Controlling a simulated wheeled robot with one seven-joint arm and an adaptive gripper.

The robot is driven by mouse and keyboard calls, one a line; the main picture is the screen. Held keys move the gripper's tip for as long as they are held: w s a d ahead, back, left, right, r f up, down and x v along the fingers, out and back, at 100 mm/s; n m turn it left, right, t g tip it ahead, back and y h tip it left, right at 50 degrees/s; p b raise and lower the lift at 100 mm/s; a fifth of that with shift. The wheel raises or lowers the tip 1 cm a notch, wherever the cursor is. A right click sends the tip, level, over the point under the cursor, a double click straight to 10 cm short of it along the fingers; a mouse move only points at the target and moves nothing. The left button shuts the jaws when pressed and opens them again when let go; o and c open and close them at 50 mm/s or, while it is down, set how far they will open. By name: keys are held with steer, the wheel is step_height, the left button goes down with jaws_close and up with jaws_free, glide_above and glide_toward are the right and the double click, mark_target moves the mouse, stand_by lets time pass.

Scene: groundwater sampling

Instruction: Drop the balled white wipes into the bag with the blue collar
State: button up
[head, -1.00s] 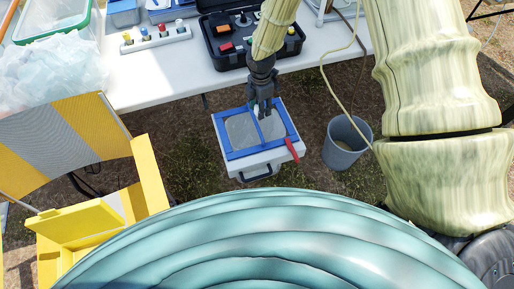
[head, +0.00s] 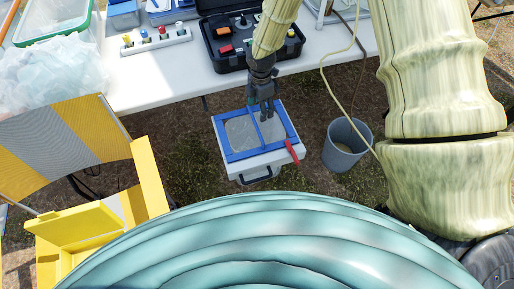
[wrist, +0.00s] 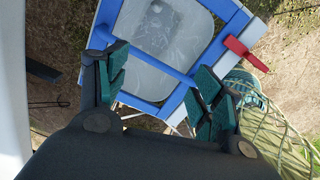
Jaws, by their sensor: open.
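A white box with a blue frame (head: 227,135) stands on the ground in front of the table. A blue bar crosses the frame, and a grey, translucent surface fills its openings. The blue frame (wrist: 178,104) fills the upper middle of the wrist view, with faint pale marks inside it. I cannot tell whether these are wipes or whether this frame is the bag's collar. My gripper (head: 267,112) is over the frame's far part, pointing down. In the wrist view my gripper (wrist: 160,92) has its green-padded fingers apart with nothing between them. No balled white wipe is clearly visible.
A red handle (head: 292,151) sticks out at the box's right. A grey bucket (head: 341,157) stands right of it. A yellow chair (head: 150,180) is at left. The white table (head: 160,80) holds a black case (head: 225,57) and a clear plastic bundle (head: 45,75).

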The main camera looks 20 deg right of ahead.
step_height(320, 180, up, 10)
steer(key=shift+r, duration=0.25)
stand_by(0.6)
